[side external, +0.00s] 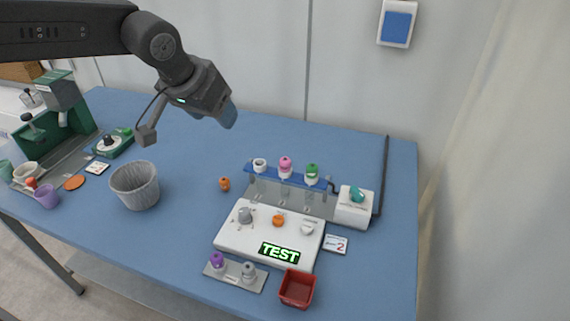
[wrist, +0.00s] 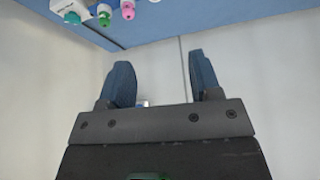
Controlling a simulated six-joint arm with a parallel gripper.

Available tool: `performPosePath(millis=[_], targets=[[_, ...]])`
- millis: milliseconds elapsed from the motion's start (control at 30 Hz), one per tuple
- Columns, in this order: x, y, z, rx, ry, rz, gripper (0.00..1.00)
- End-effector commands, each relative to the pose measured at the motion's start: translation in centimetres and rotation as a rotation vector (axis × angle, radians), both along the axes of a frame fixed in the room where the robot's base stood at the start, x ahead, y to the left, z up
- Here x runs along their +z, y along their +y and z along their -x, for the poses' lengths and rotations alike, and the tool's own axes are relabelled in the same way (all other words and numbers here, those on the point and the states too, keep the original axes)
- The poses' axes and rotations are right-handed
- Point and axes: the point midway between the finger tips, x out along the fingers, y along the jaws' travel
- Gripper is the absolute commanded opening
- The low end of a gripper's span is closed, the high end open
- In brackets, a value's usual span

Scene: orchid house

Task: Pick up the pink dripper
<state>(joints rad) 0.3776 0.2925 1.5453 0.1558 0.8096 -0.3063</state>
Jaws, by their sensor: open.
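The pink dripper (side external: 285,166) stands upright in the blue rack (side external: 250,171) at the back of the white station, between a white and a green dripper. In the wrist view the pink dripper (wrist: 127,9) shows at the top edge, partly cut off. My gripper (side external: 228,115) is raised above the back left of the table, well to the left of the rack and apart from everything. In the wrist view my gripper (wrist: 160,72) has its two blue fingers spread, with nothing between them.
The green dripper (side external: 312,172) is just right of the pink one, and the white dripper (side external: 260,165) just left. A teal dripper (side external: 357,195) sits on a white block. A grey bin (side external: 135,185), an orange dripper (side external: 224,184) and a red box (side external: 297,288) stand around. The table's back left is clear.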

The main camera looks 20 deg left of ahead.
Motion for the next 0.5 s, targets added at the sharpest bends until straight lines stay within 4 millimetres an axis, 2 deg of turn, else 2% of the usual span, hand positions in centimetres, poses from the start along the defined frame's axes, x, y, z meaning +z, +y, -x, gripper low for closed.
performPosePath(millis=[33, 200, 300, 500], targets=[[-1.4, -2.0, -1.3, -0.015, 0.003, -0.002, 0.58], [-4.3, -6.3, -3.9, -0.039, -0.004, 0.001, 0.58], [-5.2, -7.5, -4.4, -0.045, -0.007, 0.003, 0.58], [-7.3, -8.1, -5.6, -0.045, -0.007, 0.002, 0.58]])
